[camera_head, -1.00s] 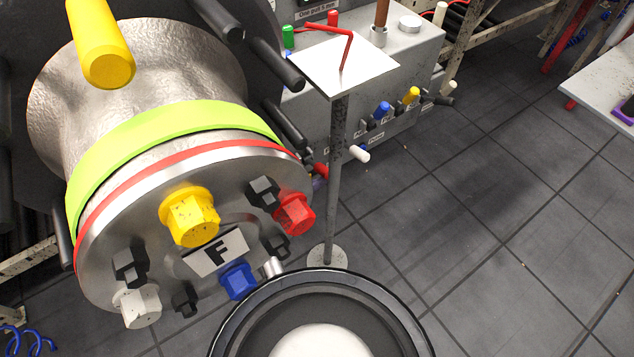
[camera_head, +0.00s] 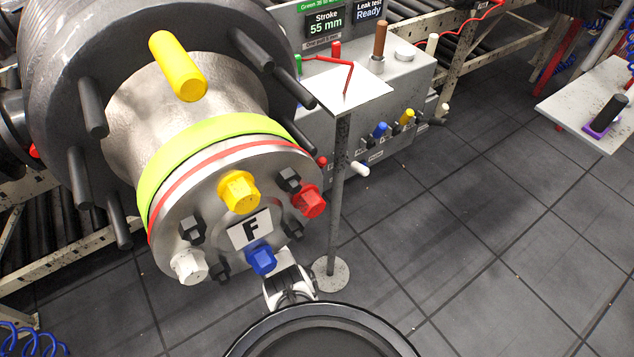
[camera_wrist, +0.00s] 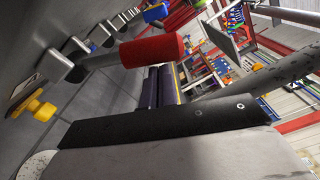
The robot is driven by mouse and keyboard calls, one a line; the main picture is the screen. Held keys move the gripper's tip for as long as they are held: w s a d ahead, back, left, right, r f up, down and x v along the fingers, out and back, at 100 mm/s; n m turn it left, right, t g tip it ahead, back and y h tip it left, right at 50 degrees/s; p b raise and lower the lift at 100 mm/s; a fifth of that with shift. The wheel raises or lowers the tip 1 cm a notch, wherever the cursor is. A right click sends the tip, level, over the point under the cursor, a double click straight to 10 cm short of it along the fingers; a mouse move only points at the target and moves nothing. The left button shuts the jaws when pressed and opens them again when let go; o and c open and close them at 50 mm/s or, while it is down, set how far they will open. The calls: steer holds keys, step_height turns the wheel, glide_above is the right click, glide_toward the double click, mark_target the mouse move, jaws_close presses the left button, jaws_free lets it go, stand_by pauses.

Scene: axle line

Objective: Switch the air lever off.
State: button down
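The grey control box (camera_head: 385,85) stands behind the flanged hub. Its side carries a row of levers: a red handle (camera_head: 321,162), a blue one (camera_head: 380,130), a yellow one (camera_head: 407,116) and a white one (camera_head: 360,169). Their labels are too small to read, so I cannot tell which is the air lever. In the wrist view a red lever handle (camera_wrist: 152,50) sticks out close to my gripper (camera_wrist: 165,122), apparently apart from it. One dark finger shows there; the other cannot be made out. In the head view the fingers are hidden and only white wrist parts show below the hub.
The hub (camera_head: 185,225) with coloured bolts fills the left, close to my arm. A thin post with a square plate (camera_head: 350,90) stands between hub and box. A white table (camera_head: 590,100) is at right. The tiled floor right of the post is clear.

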steer(key=shift+w+a+r, duration=0.35)
steer(key=shift+w+r, duration=0.05)
steer(key=shift+w, duration=0.15)
stand_by(0.4)
